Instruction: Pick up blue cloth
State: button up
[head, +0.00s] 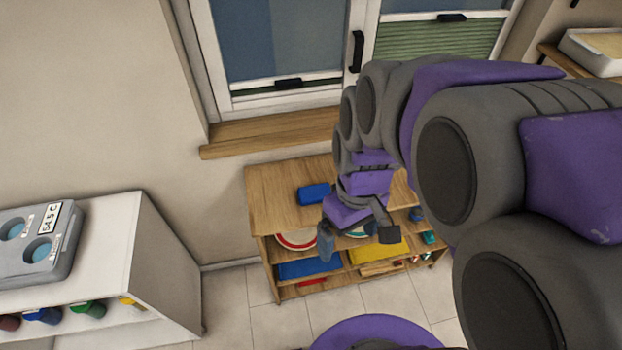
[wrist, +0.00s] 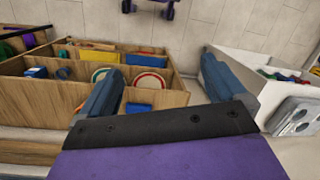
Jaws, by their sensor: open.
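A small blue folded item, which looks like the blue cloth (head: 314,194), lies on top of the low wooden shelf (head: 270,200), near its left part in the head view. In the wrist view, the blue cloth (wrist: 138,108) shows between the fingers, beyond the gripper's dark front edge, its near part possibly hidden. My gripper (head: 356,236) is open and empty, to the right of the cloth in the head view and apart from it. The gripper's two blue-grey fingers (wrist: 162,70) are spread wide in the wrist view.
The shelf's compartments hold plates (head: 297,239), a blue bin (head: 310,268) and a yellow bin (head: 378,251). A window with a wooden sill (head: 270,132) is behind it. A white cabinet (head: 165,265) carrying a grey device (head: 35,245) stands left. Tiled floor is clear between them.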

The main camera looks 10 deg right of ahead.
jog(key=w+d+f+n+y, duration=0.1)
jog(key=w+f+n, duration=0.15)
jog(key=w, duration=0.65)
jog(key=w+d+f+n, duration=0.1)
jog(key=w+n, duration=0.3)
jog(key=w, duration=0.5)
jog(key=n+t+y, duration=0.1)
jog(key=n+t, duration=0.1)
jog(key=n, duration=0.6)
send_near(315, 191)
jog(key=shift+m, duration=0.25)
jog(key=b+x, duration=0.1)
jog(key=x, duration=0.3)
jog(key=shift+w+f, duration=0.1)
jog(key=shift+w, duration=0.05)
jog(key=b+x, duration=0.2)
jog(key=x, duration=0.3)
jog(key=shift+f, duration=0.15)
jog(key=c, duration=1.4)
jog(key=shift+r+p, duration=0.65)
jog(key=shift+r, duration=1.25)
jog(key=shift+c, duration=0.2)
jog(key=s+r+p, duration=0.1)
jog(key=s, duration=1.5)
jog(key=shift+a+r+p, duration=0.2)
jog(key=shift+p, duration=0.2)
jog(key=shift+s, duration=0.15)
